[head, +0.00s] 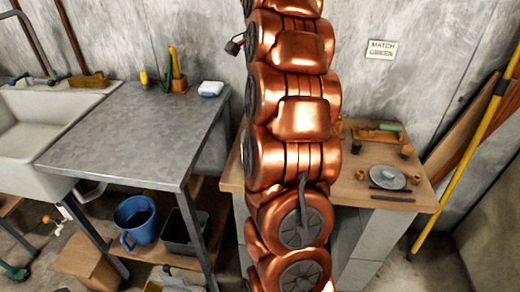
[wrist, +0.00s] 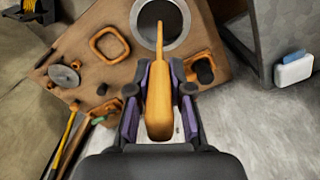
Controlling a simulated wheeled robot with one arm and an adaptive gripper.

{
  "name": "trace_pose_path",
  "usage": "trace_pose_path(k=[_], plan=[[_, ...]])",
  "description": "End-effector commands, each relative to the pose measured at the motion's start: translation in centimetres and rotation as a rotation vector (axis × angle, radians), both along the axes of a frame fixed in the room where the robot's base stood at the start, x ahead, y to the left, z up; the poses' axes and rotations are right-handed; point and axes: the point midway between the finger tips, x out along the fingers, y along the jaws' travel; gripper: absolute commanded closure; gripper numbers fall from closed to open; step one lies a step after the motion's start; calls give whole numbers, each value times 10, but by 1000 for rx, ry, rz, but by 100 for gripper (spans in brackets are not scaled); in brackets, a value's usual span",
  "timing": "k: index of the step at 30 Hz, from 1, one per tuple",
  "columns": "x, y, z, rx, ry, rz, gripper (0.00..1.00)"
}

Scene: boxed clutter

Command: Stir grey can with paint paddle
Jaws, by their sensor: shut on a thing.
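The paint paddle (wrist: 159,105) is orange-brown, with a wide end near my palm and a thin tip pointing away. My gripper (wrist: 160,82) is shut on its wide part, one finger on each side. The grey can (wrist: 174,20) shows from above in the wrist view as a round pale rim with a dark inside, cut by the top edge. The paddle's thin tip overlaps the can's opening; I cannot tell how deep it reaches. In the head view my arm hides the can, the paddle and my gripper.
The wooden bench (head: 345,185) holds a grey disc (head: 387,177), a dark flat stick (head: 392,198) and small cups. A square orange frame (wrist: 109,44) and a dark cup in an orange holder (wrist: 205,70) lie near the can. A metal table (head: 140,125) stands left.

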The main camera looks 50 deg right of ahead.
Motion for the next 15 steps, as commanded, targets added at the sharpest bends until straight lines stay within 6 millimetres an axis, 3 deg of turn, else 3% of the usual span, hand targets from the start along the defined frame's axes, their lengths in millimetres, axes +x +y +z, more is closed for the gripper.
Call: trace_pose_path(k=[7, 15], plan=[[0, 0, 7, -1, -1, 0, 100], [0, 0, 30, 0, -1, 0, 100]])
